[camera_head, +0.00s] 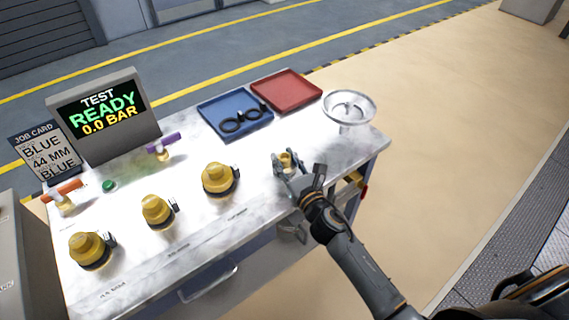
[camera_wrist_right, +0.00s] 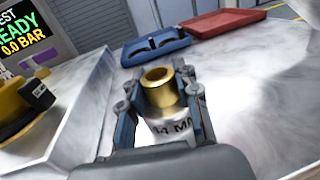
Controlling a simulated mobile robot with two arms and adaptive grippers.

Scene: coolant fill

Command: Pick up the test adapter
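A small brass adapter (camera_wrist_right: 160,92), a hollow ring-topped cylinder, stands upright between the fingers of my right gripper (camera_wrist_right: 160,100). A white patch reading 44 MM shows just below it, partly hidden. In the head view the adapter (camera_head: 286,159) sits at the right part of the workbench, with my right gripper (camera_head: 289,163) around it. The fingers are on both sides and very close to it; whether they press on it I cannot tell. Its base is hidden. My left gripper is not in view.
Several larger yellow fittings (camera_head: 217,179) stand in a row to the left on the workbench (camera_head: 200,235). Behind are a blue tray (camera_head: 213,115) with black rings, a red tray (camera_head: 290,88) and a silver wheel (camera_head: 349,105). A TEST READY screen (camera_head: 105,115) and a job card (camera_head: 43,153) stand at the left.

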